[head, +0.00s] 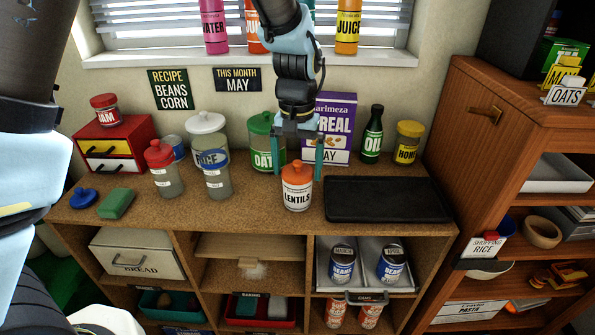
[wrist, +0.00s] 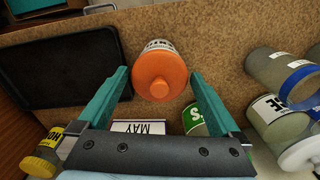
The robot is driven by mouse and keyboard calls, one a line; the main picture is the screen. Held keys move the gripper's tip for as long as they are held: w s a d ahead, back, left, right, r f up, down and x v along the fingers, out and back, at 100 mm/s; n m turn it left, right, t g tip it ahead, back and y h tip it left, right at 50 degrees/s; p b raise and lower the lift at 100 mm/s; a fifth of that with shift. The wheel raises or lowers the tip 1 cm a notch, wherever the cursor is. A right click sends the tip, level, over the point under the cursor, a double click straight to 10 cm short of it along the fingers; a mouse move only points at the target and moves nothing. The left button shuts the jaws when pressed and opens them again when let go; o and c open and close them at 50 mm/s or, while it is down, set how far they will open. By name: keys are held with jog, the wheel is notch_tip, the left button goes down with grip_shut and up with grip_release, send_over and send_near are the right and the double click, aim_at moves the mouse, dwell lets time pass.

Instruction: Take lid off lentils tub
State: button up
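The lentils tub (head: 297,198) stands upright on the brown counter, a white-labelled tub with its orange lid (head: 297,173) on. In the wrist view the lid (wrist: 160,70) faces the camera, with a knob in its middle, and part of the tub's label (wrist: 155,43) shows behind it. My gripper (head: 300,172) points down over the tub, open, with one teal finger on either side of the lid. In the wrist view both fingers (wrist: 158,78) stand apart from the lid with a gap on each side.
A black tray (head: 386,199) lies right of the tub. The green oats jar (head: 264,145) and purple cereal box (head: 336,115) stand behind. The oil bottle (head: 372,138) and honey jar (head: 407,145) stand at the back right.

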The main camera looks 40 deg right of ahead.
jog(key=c, duration=1)
jog(key=shift+r, duration=0.15)
